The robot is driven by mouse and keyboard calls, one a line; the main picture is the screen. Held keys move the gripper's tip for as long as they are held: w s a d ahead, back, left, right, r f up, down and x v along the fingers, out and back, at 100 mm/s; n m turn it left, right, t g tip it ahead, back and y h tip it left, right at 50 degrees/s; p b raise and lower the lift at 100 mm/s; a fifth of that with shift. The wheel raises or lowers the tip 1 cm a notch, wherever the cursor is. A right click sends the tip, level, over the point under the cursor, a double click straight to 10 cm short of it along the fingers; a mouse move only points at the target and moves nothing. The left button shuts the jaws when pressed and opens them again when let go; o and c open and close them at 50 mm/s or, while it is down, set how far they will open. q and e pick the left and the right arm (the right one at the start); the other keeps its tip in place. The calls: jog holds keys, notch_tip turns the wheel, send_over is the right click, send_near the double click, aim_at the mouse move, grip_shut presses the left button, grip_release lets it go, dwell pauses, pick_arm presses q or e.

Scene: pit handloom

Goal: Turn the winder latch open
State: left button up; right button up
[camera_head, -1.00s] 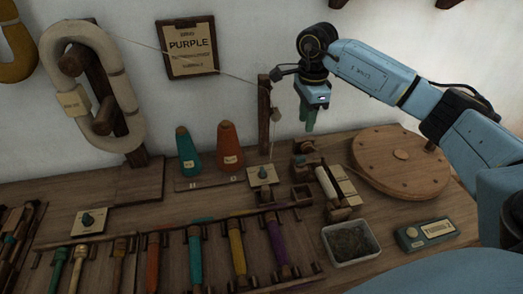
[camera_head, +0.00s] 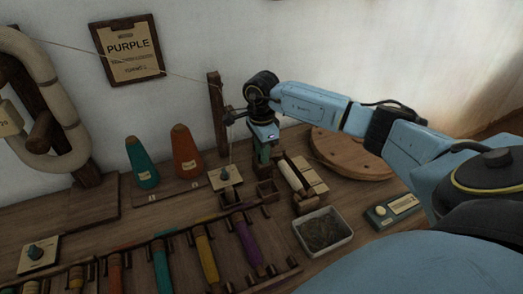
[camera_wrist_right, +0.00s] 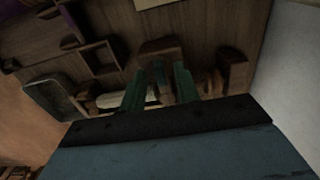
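The winder stands on the bench with a pale spool (camera_head: 293,173) between dark wooden posts. My right gripper (camera_head: 263,153) points down at the back-left end of the winder. In the right wrist view its two green fingers (camera_wrist_right: 160,86) are apart, with a gap between them. A wooden piece of the winder (camera_wrist_right: 160,47) shows just beyond the fingertips, and the pale spool (camera_wrist_right: 112,100) lies beside them. I cannot tell whether the fingers touch the wood. The latch itself is not clearly visible near the fingers. My left gripper is out of view.
A wooden post (camera_head: 217,115) with a thread stands close left of my right gripper. A round wooden disc (camera_head: 350,155) lies behind my forearm. A grey tray (camera_head: 323,232) is in front of the winder. Green (camera_head: 141,163) and orange (camera_head: 186,152) cones stand to the left.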

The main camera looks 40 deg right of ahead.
grip_shut()
